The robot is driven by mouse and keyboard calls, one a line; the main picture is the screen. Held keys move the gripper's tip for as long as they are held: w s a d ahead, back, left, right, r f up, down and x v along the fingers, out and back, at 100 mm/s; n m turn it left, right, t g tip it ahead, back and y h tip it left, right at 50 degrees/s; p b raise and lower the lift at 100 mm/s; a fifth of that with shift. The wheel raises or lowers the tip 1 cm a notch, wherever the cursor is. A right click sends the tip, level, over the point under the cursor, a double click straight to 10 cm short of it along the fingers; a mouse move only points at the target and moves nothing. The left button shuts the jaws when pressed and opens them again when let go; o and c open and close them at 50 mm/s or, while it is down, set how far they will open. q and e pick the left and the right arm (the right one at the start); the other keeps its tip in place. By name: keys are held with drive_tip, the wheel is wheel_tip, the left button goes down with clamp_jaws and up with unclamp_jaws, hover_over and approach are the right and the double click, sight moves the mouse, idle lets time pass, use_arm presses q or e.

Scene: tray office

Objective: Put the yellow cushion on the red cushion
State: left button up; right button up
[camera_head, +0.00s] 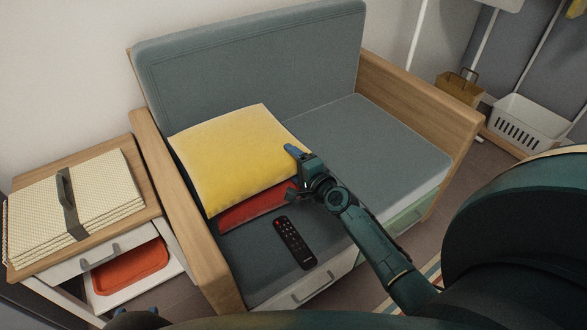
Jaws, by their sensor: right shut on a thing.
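The yellow cushion (238,155) is over the red cushion (254,208) at the left end of the grey sofa seat. Only the front strip of the red cushion shows; the yellow one hides the rest. I cannot tell whether the two touch all over. My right gripper (296,153) is shut on the right edge of the yellow cushion, near its front right corner. A small dark part of my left gripper (122,314) with a blue bit shows at the bottom edge, and its fingers cannot be made out.
A black remote (294,243) lies on the sofa seat (350,150) in front of the cushions. The seat's right part is clear. Wooden armrests (185,225) flank it.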

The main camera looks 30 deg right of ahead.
drive_tip(key=shift+r, duration=0.15)
drive_tip(key=o, duration=1.4)
drive_tip(key=shift+f, duration=0.2)
drive_tip(key=o, duration=0.5)
drive_tip(key=shift+c, duration=0.2)
drive_tip(key=shift+r, duration=0.1)
